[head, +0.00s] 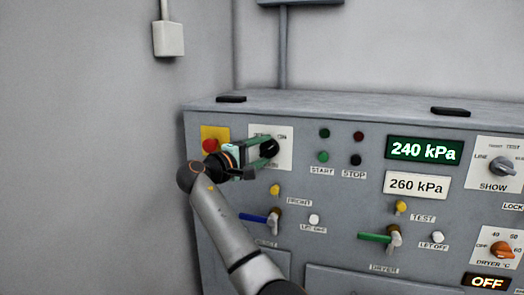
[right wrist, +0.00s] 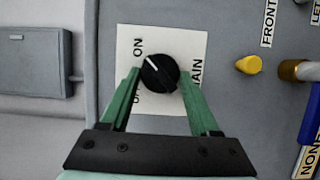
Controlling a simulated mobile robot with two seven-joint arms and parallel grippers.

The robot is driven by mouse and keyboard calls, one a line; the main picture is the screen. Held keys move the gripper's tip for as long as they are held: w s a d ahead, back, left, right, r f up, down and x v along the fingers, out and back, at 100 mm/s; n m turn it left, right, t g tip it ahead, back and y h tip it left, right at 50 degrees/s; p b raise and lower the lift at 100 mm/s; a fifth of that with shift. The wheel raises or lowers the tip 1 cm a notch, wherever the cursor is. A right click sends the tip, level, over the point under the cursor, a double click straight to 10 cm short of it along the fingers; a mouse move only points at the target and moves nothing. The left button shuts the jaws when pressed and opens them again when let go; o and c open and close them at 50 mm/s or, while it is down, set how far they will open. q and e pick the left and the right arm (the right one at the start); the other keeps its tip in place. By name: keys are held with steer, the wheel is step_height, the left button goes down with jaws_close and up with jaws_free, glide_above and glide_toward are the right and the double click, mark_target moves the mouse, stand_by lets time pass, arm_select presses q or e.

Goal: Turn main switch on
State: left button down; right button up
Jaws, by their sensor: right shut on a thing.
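The main switch is a round black knob (right wrist: 160,73) on a white plate (right wrist: 128,38) lettered ON and MAIN; another label is partly covered by a finger. The knob's white pointer line slants to the upper left in the right wrist view, toward the word ON. The knob also shows in the head view (head: 269,149), on the grey panel's upper left. My right gripper (right wrist: 159,80) has its green fingers on either side of the knob, shut on it. It also shows in the head view (head: 264,153). My left gripper is not in view.
A red button on a yellow plate (head: 214,134) sits close left of the switch, partly behind my right gripper. START and STOP buttons (head: 323,156) are to the right. Blue (head: 254,217) and green (head: 374,237) valve handles stick out below. Displays read 240 kPa (head: 424,150) and 260 kPa (head: 416,186).

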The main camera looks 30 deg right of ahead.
stand_by(0.3)
steer(key=o, duration=1.4)
steer(key=shift+c, duration=0.2)
steer(key=shift+a, duration=0.1)
steer(key=v, duration=1.2)
steer(key=shift+s+a, duration=0.1)
steer(key=shift+s, duration=0.1)
